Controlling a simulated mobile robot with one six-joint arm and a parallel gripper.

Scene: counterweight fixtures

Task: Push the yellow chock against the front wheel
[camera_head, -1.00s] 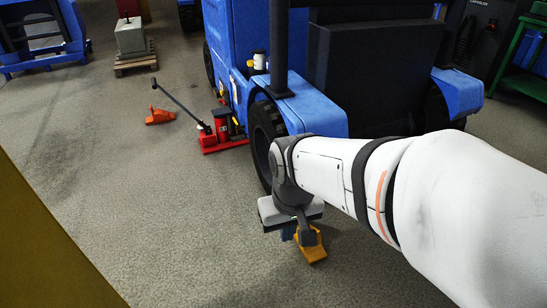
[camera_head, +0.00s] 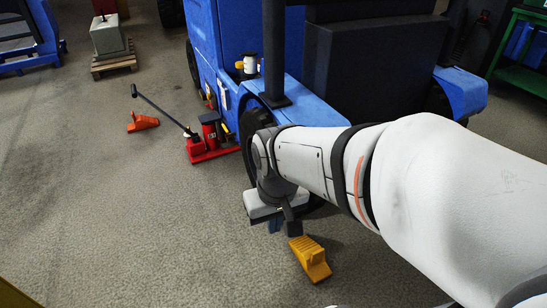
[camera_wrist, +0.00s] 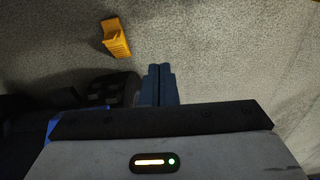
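The yellow chock (camera_head: 310,258) lies on the floor, right of and nearer than my gripper (camera_head: 275,226) in the head view. In the wrist view the chock (camera_wrist: 116,38) is at the upper left, apart from the fingertips. My gripper's two blue fingers (camera_wrist: 159,84) are side by side with nothing between them. The front wheel (camera_head: 258,130) is a black tyre under the blue truck's fender, partly hidden by my arm. A dark tyre (camera_wrist: 108,92) shows left of the fingers in the wrist view. A floor gap separates chock and wheel.
A red jack (camera_head: 208,140) with a long handle stands beside the truck (camera_head: 219,60). An orange chock (camera_head: 142,122) lies left of it. A grey weight on a pallet (camera_head: 113,62) is at the back left.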

